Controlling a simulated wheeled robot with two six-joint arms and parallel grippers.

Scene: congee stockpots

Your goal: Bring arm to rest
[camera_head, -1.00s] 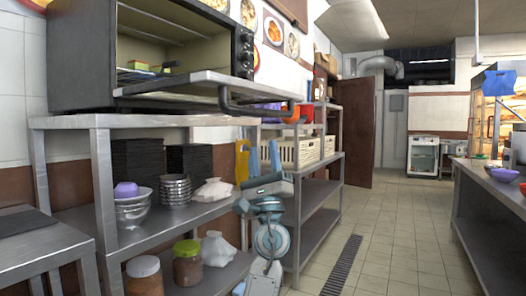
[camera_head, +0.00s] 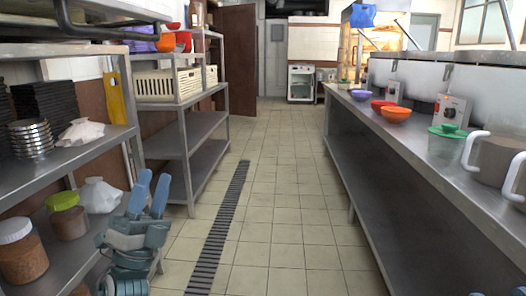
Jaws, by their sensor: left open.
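My left gripper (camera_head: 151,192) is at the lower left, with its two blue fingers pointing up and apart. It is open and nothing shows between the fingers. It is in front of the left shelf, close to the jars in the picture, and the arm below it is cut off by the bottom edge. Small blue bits at the bottom right edge may be tips of my right gripper; too little shows to tell its state.
A left metal shelf (camera_head: 100,150) holds jars, white bags and bowls. A shelf with a cream crate (camera_head: 168,86) stands beyond it. A right counter (camera_head: 400,127) carries bowls and stockpots. The tiled floor (camera_head: 275,200) between is clear, with a drain grate (camera_head: 222,225).

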